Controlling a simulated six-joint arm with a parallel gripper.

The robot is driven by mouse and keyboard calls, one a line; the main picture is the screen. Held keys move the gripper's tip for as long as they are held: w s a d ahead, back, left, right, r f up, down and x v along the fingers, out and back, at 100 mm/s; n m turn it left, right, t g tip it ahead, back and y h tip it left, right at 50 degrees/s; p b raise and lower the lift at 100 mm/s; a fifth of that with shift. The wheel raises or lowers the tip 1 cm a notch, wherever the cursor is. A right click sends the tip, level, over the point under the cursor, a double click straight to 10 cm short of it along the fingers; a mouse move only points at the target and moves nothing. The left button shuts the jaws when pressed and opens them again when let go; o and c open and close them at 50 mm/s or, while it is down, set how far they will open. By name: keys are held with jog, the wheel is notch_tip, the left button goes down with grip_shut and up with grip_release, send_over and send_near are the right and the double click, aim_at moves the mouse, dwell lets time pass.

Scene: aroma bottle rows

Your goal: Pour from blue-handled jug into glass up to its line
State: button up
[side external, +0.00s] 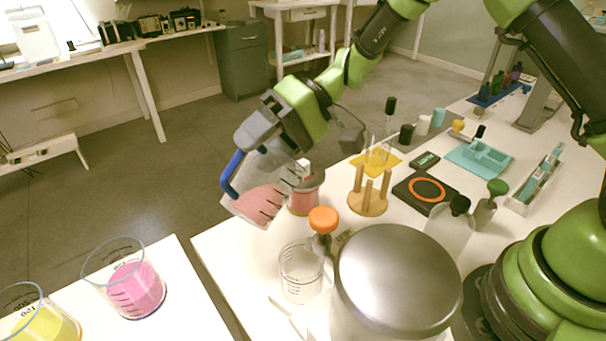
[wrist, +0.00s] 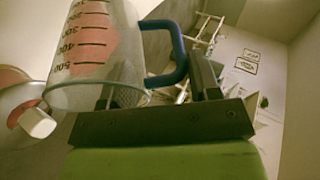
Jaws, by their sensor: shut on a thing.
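The blue-handled jug (side external: 262,188) is clear with dark scale marks and holds pinkish-red liquid. It is tilted and held in the air past the table's left edge, with its blue handle (side external: 231,172) on the left. My gripper (side external: 256,148) is shut on the jug near its top; the exact contact is partly hidden. The wrist view shows the jug (wrist: 95,55) close up, its rim towards the camera and the blue handle (wrist: 178,55) on the right. A clear marked glass (side external: 300,274) stands on the table, below and right of the jug, and looks empty.
A vessel of red liquid (side external: 303,200) stands just behind the jug. An orange-capped bottle (side external: 323,222) and a large metal-lidded container (side external: 397,280) crowd the glass. A wooden stand (side external: 368,200) is behind. Pink (side external: 136,288) and yellow (side external: 45,325) beakers are on another table.

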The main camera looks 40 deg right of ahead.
aim_at(234, 168)
jog(key=a+h, duration=0.2)
jog(key=s+a+f+h, duration=0.1)
jog(key=a+h, duration=0.1)
jog(key=shift+a+f+n+t, duration=0.1)
jog(key=shift+n+t, duration=0.2)
jog(key=shift+n, duration=0.1)
jog(key=shift+a+f+h, duration=0.2)
jog(key=shift+a+h, duration=0.25)
jog(key=shift+h, duration=0.15)
jog(key=shift+s+f, duration=0.1)
jog(key=s+a+f+n+t+h, duration=0.1)
jog(key=a+f+h, duration=0.4)
jog(key=f, duration=0.1)
jog(key=shift+a+f, duration=0.15)
jog(key=shift+a, duration=0.2)
jog(key=shift+s+a, duration=0.1)
jog(key=shift+s, duration=0.05)
jog(key=s+a+r, duration=0.1)
jog(key=a+r, duration=0.3)
jog(key=r, duration=0.1)
jog(key=shift+a, duration=0.35)
